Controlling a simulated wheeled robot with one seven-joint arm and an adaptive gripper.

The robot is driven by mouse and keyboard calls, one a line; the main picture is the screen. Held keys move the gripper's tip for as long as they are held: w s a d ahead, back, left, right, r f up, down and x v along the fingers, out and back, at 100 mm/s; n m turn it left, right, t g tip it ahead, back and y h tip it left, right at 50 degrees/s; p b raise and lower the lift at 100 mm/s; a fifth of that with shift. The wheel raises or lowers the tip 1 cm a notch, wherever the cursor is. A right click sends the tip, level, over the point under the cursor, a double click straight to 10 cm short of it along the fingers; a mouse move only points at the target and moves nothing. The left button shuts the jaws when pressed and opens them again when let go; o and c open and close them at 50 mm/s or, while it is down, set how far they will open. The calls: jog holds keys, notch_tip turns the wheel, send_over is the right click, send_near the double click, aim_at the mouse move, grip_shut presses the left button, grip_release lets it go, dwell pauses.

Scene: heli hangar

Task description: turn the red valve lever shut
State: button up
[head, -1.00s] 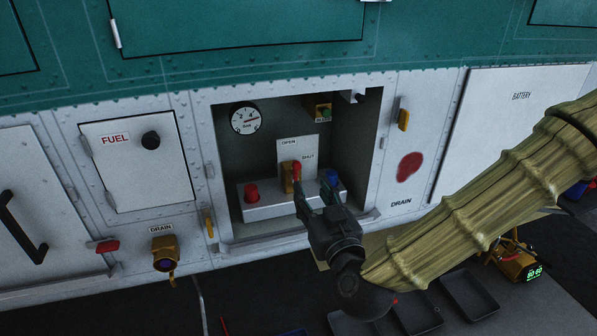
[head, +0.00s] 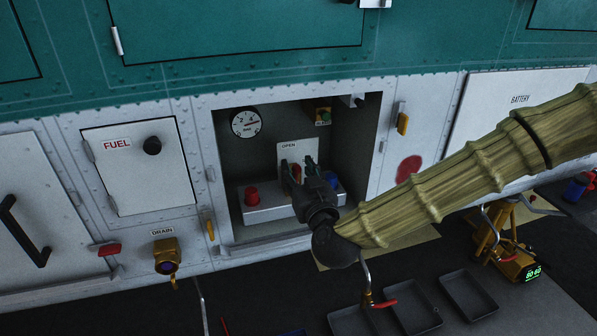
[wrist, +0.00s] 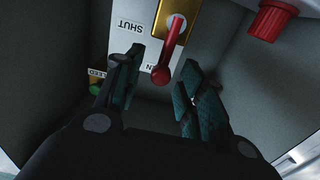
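The red valve lever (wrist: 172,42) has a round knob end and sits on a brass valve body (wrist: 181,12) in front of a white OPEN/SHUT plate (wrist: 122,22). Its knob points toward the OPEN word, which is partly covered. In the head view the lever (head: 296,172) is mostly hidden by my gripper (head: 298,168). My gripper is open; in the wrist view its two fingers (wrist: 160,75) stand on either side of the knob, with visible gaps. I cannot tell how deep the knob lies between them.
The recess holds a pressure gauge (head: 245,122), a red knob (head: 252,196), a blue knob (head: 330,180) and a green button (head: 324,116). The recess walls are close around my gripper. Dark trays (head: 468,296) lie on the floor below.

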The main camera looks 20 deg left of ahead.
grip_shut()
jog(key=shift+w+d+f+m+b, duration=0.5)
jog(key=shift+d+f+m+b, duration=0.5)
jog(key=shift+m, duration=1.95)
jog(key=shift+w+d+f+m+b, duration=0.65)
jog(key=shift+m+b, duration=0.55)
jog(key=shift+m, duration=1.8)
jog(key=shift+w+d+f+m+b, duration=0.5)
jog(key=shift+f+m+b, duration=0.55)
jog(key=shift+m, duration=1.9)
jog(key=shift+s+d, duration=0.1)
jog(key=shift+s, duration=0.05)
